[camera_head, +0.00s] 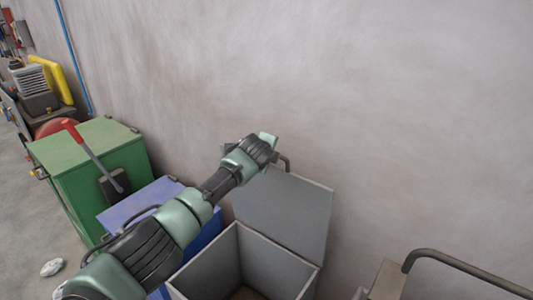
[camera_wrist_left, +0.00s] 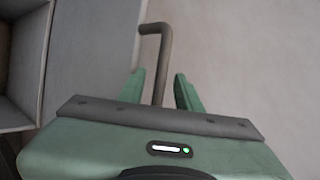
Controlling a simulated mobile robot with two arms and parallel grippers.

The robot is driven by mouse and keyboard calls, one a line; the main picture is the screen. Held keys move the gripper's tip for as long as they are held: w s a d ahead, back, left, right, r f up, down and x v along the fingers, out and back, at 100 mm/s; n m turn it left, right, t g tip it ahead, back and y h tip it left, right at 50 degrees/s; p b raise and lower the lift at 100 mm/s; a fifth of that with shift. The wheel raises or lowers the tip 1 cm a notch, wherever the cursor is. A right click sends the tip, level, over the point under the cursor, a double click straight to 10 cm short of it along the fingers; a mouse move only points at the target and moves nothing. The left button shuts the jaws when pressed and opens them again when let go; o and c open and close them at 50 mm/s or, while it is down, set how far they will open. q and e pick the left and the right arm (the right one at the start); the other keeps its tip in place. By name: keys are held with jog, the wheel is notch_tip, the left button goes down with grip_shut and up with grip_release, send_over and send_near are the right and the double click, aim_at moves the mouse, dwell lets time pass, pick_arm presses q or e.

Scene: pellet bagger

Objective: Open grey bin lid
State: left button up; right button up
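The grey bin (camera_head: 233,230) stands at lower centre in the head view, open at the top. Its grey lid (camera_head: 290,215) is raised, standing steeply on the side near the wall. The lid's bar handle (camera_head: 285,160) sticks out at its upper edge and shows in the left wrist view (camera_wrist_left: 157,32). My left gripper (camera_head: 272,146) is at the lid's top edge. In the left wrist view, its fingers (camera_wrist_left: 160,92) are apart on either side of the handle, with gaps showing. My right gripper is not in view.
A blue bin (camera_head: 140,203) stands left of the grey bin, partly behind my left arm. A green bin (camera_head: 95,150) with a red-handled tool (camera_head: 95,155) on it is farther left. The wall (camera_head: 380,100) is close behind. A curved rail (camera_head: 465,265) is at lower right.

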pick_arm(q)
jog(key=v, duration=0.7)
jog(key=shift+s+b, duration=0.2)
jog(key=shift+b, duration=0.2)
jog(key=shift+a, duration=0.1)
